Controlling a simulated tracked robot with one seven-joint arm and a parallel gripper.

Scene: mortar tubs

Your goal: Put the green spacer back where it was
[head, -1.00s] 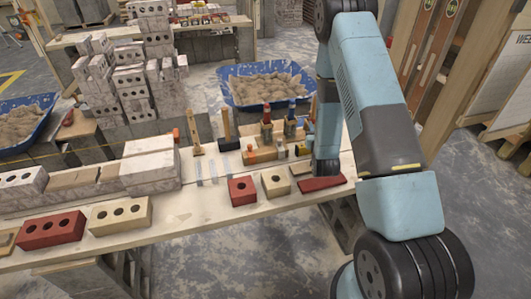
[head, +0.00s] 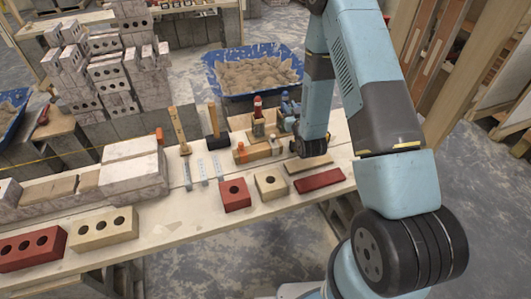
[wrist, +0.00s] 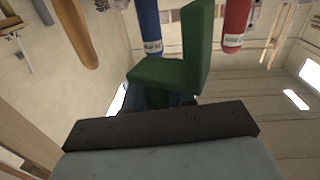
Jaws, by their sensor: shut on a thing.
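The green spacer (wrist: 197,45) is an L-shaped block in the wrist view, with one upright leg and one lying flat. My gripper (wrist: 160,98) is shut on its lower part, and the dark jaws are partly hidden behind the bar in front. In the head view my arm reaches down to the bench (head: 175,228) beside the wooden tray (head: 262,151). There the gripper and the spacer are hidden behind my own wrist. The place where the spacer was cannot be made out.
A blue bottle (wrist: 149,28) and a red bottle (wrist: 235,25) stand close behind the spacer. A red brick (head: 235,195), a cream brick (head: 270,186), a tan slab (head: 308,165) and a red slab (head: 319,181) lie on the bench. A mallet (head: 215,130) stands left of the tray.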

